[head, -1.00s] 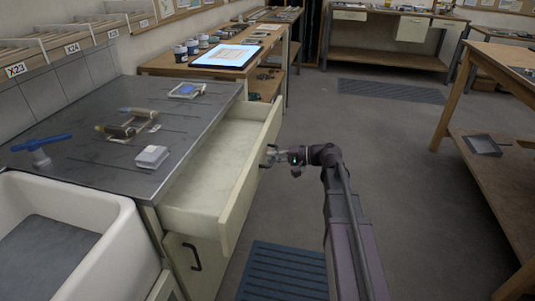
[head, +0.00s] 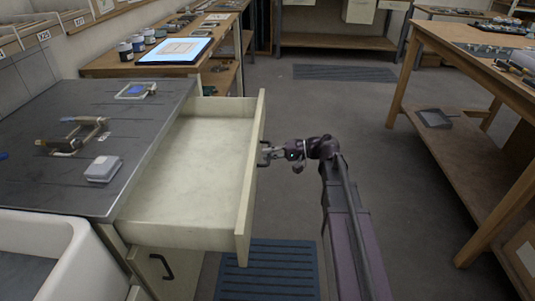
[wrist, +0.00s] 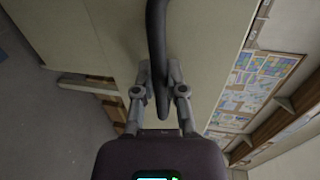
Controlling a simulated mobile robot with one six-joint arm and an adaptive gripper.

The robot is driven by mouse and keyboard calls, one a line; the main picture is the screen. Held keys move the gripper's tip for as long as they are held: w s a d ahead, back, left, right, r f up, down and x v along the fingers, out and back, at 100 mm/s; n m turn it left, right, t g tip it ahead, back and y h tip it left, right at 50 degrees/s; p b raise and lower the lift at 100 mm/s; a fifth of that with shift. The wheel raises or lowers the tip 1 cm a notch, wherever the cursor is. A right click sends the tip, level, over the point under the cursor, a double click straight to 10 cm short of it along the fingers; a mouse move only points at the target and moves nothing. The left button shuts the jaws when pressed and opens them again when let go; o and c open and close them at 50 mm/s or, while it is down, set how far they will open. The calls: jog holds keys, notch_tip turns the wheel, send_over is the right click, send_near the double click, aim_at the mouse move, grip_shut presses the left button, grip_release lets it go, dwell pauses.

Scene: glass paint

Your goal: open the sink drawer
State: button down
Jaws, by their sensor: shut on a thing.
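The sink drawer (head: 195,170) is a cream drawer under the dark counter beside the sink. It is pulled well out, and its inside looks empty. My gripper (head: 266,152) is at the outer face of the drawer front, around the middle of its length. In the wrist view my gripper (wrist: 158,80) has its two fingers on either side of the dark curved drawer handle (wrist: 157,40) and is shut on it. In the head view the handle is mostly hidden by the fingers.
The white sink (head: 45,235) is at the lower left. Brushes and small boxes lie on the dark counter (head: 60,185). A lower door with a dark handle (head: 161,267) is shut. A blue slatted mat (head: 268,270) lies on the floor. A wooden table (head: 470,60) stands right; the floor between is free.

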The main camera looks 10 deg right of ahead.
jog(key=shift+a, duration=0.1)
jog(key=c, duration=0.7)
grip_release()
jog(key=shift+a, duration=0.1)
jog(key=shift+s, duration=0.15)
